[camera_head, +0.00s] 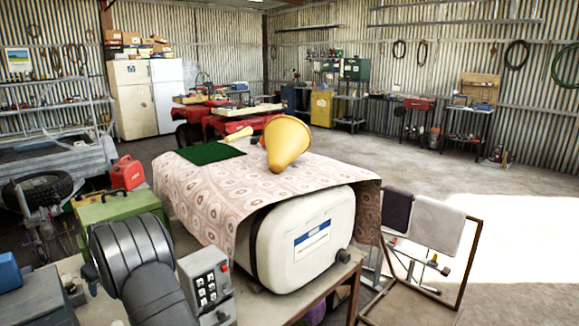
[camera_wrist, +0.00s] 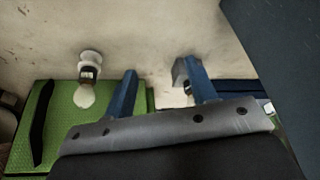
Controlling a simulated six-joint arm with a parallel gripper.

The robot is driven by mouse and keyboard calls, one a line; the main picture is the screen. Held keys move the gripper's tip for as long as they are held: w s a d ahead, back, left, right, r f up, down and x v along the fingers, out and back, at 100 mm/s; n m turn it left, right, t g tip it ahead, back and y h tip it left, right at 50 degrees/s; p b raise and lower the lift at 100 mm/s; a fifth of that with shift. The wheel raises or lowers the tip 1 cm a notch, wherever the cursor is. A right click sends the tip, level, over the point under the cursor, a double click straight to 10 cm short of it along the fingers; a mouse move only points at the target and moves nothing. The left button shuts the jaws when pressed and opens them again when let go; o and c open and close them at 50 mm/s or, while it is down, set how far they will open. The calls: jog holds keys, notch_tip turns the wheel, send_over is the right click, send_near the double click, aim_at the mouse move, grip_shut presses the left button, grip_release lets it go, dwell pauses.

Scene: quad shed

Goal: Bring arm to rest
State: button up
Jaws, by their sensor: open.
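My gripper (camera_wrist: 156,82) shows in the wrist view with its two blue fingers spread apart and nothing between them. Below the fingers is a pale, marked surface (camera_wrist: 140,30). A textured green surface (camera_wrist: 60,125) with a black strip (camera_wrist: 41,122) lies left of the fingers. A small white bottle-like thing with a dark label (camera_wrist: 88,74) is near the left finger, apart from it. In the head view a dark grey ribbed part of my arm is at the lower left; the gripper's fingers cannot be made out there.
A patterned cloth (camera_head: 215,205) covers much of a white tank (camera_head: 305,238). On the cloth are a yellow funnel (camera_head: 287,142) and a green mat (camera_head: 207,153). A green box (camera_head: 115,206), a grey switch box (camera_head: 206,285) and a red can (camera_head: 127,173) stand near my arm. Floor at right is open.

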jog(key=shift+s+a+f, duration=0.25)
jog(key=shift+a+f, duration=0.35)
jog(key=shift+a, duration=0.3)
